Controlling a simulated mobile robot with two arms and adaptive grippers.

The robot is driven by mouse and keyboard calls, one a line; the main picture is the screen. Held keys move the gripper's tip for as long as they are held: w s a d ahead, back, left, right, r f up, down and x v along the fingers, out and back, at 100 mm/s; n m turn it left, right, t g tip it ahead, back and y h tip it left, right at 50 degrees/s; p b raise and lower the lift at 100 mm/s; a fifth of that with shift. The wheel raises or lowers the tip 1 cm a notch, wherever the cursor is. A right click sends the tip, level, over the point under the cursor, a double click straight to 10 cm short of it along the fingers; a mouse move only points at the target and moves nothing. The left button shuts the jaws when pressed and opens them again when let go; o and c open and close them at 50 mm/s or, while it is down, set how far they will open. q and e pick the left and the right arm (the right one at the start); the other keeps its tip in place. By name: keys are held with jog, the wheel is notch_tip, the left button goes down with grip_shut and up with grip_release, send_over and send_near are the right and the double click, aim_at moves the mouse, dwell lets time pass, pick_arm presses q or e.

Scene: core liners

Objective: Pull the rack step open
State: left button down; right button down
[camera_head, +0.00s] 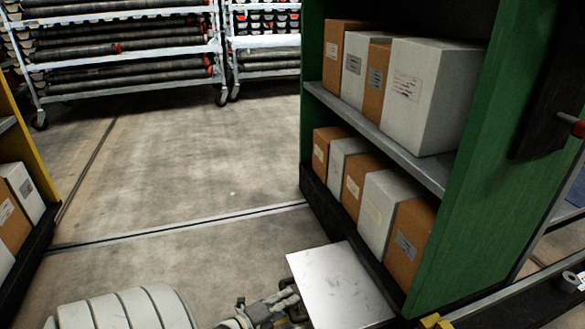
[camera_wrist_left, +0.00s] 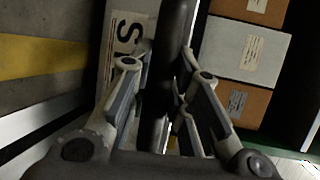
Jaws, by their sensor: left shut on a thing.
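The rack step (camera_head: 338,288) is a flat silver plate at the bottom of the head view, sticking out from the foot of the green rack (camera_head: 468,210). My left gripper (camera_head: 288,303) is at the plate's left edge. In the left wrist view, my left gripper (camera_wrist_left: 160,95) is shut on a dark bar (camera_wrist_left: 176,45), which runs between its fingers and appears to be the step's handle. A pale panel with large dark lettering (camera_wrist_left: 122,60) is beside the bar. How the bar joins the step is hidden. My right gripper is in neither view.
The rack shelves hold brown and grey boxes (camera_head: 425,85). Another shelf with boxes (camera_head: 20,195) stands at the left edge. A wheeled rack of dark tubes (camera_head: 120,60) is at the back. The concrete floor (camera_head: 200,160) between them is clear.

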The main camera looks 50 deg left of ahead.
pick_arm(q)
jog(key=c, duration=1.3)
grip_release()
jog(key=s, duration=0.4)
jog(key=s+r, duration=0.1)
jog(key=s, duration=0.3)
jog(key=s+r, duration=0.1)
jog(key=s, duration=0.3)
jog(key=shift+w, duration=0.1)
